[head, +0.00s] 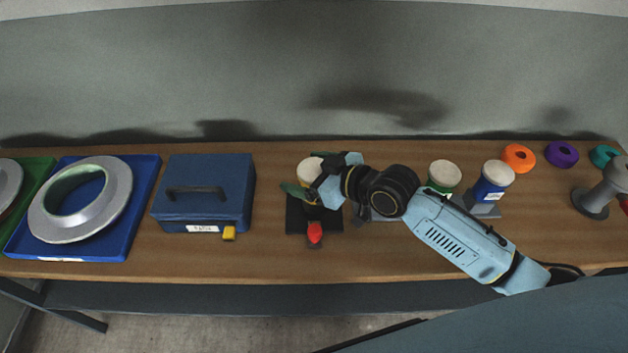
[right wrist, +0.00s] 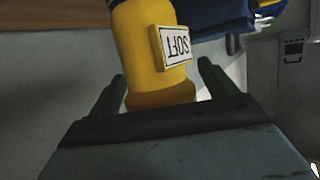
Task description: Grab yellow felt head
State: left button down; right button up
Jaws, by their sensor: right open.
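The yellow felt head (right wrist: 140,50) is a yellow cylinder with a white label reading SOFT. In the right wrist view it stands between my two dark fingers. In the head view only its pale felt top (head: 309,165) shows clearly, above a black stand (head: 299,221); my gripper hides most of its body. My right gripper (right wrist: 161,77) is open, with one finger on each side of the yellow body. In the head view the right gripper (head: 312,183) reaches in from the right. My left gripper is not in view.
A green-bodied felt head (head: 444,174) and a blue one (head: 495,182) stand to the right, near my forearm. A red knob (head: 315,233) sits at the black stand's front. A blue case (head: 205,190) is to the left, beside a blue tray (head: 145,190) with a grey ring.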

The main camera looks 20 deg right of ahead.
jog(key=c, duration=1.2)
